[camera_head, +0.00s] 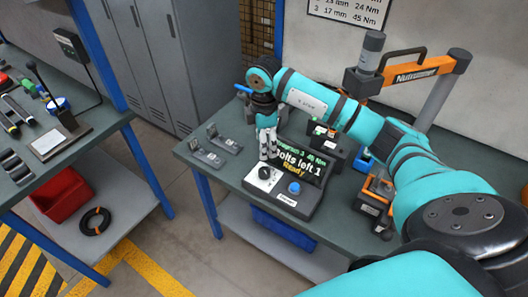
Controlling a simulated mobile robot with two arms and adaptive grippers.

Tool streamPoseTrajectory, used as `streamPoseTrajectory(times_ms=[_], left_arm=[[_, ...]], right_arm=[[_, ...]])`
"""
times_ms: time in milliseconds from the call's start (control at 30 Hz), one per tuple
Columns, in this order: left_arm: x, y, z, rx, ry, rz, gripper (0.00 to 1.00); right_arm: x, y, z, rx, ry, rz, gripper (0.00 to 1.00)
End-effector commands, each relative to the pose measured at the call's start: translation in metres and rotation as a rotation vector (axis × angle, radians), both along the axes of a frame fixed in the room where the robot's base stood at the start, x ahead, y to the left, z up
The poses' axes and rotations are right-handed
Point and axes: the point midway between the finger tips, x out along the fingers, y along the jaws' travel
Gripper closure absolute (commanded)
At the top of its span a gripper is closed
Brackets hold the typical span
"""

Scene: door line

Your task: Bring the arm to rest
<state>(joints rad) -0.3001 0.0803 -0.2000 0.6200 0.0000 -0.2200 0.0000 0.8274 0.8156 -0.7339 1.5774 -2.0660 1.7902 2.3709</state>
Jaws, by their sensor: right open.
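My right arm comes in from the lower right, teal with dark joints, and reaches over the workbench (238,177). My right gripper (266,158) points down just above and behind a control box (287,196); I cannot tell whether it touches it. The gripper is open, with nothing seen between its fingers. The box has a black dial (265,173) on a white plate, a blue button (294,188) and a screen (303,166) reading "Bolts left 1" and "Ready"; its top line is partly hard to read. My left gripper is not in view.
An orange and grey frame marked "Nutrunner" (412,75) stands behind my arm. Small grey holders (209,152) lie at the bench's left. Another bench (75,140) with tools stands at far left, a red bin (60,194) below it. Open floor lies between the benches.

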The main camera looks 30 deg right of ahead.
Motion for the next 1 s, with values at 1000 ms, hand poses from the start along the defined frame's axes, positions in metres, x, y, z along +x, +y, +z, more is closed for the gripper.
streamPoseTrajectory(times_ms=[1000], left_arm=[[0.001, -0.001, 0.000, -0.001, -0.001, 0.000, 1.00]], right_arm=[[-0.010, 0.190, -0.001, 0.647, -0.299, 0.428, 0.41]])
